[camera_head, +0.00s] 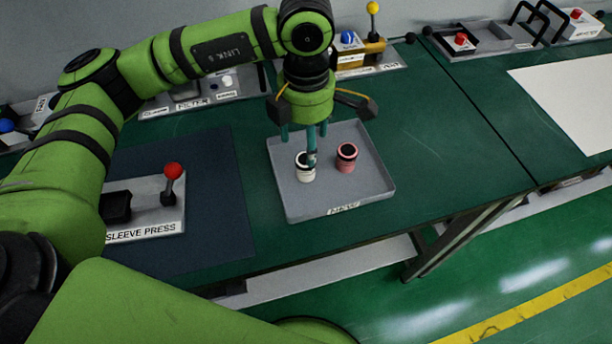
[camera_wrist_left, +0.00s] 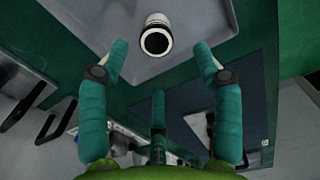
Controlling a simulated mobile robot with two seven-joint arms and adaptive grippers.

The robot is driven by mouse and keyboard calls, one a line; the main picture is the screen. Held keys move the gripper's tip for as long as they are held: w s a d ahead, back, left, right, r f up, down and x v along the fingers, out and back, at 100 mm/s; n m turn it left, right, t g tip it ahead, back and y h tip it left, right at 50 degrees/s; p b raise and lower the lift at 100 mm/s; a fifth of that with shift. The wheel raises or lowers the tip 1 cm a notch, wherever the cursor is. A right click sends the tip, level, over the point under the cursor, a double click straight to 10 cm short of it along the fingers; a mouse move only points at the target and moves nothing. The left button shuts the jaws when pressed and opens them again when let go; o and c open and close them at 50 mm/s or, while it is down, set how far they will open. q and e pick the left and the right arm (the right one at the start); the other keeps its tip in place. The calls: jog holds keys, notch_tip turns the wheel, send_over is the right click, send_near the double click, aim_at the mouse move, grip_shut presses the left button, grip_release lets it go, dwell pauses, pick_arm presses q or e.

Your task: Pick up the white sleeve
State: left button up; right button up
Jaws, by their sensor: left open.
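The white sleeve (camera_head: 306,174) stands upright in the left part of the grey tray (camera_head: 368,191) labelled NEW. It has a dark opening at its top. In the left wrist view the white sleeve (camera_wrist_left: 157,22) is at the top middle, a little beyond the fingertips. My left gripper (camera_head: 305,143) points down over the tray, open and empty, with one teal finger crossing in front of the sleeve. In the left wrist view its fingers (camera_wrist_left: 160,52) are spread to either side, apart from the sleeve. Whether the near finger touches the sleeve is unclear. My right gripper is out of view.
A pink-red sleeve (camera_head: 346,164) stands in the tray just right of the white one. The sleeve press (camera_head: 146,212) with a red-knobbed lever is at the left on a dark mat (camera_head: 222,240). Bare green table (camera_head: 450,150) lies right of the tray.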

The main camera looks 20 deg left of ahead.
aim_at(305, 159)
pick_arm(q)
notch_tip(305, 159, down, 3)
jog(key=shift+a+f+p, duration=0.1)
jog(key=shift+f+p, duration=0.1)
jog(key=shift+p, duration=0.85)
jog(key=f, duration=0.2)
jog(key=f+p, duration=0.1)
jog(key=shift+w+f+p, duration=0.2)
jog(key=shift+f+p, duration=0.1)
jog(key=shift+f, duration=0.3)
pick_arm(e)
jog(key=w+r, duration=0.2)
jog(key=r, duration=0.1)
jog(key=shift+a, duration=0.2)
pick_arm(q)
jog(key=c, duration=1.3)
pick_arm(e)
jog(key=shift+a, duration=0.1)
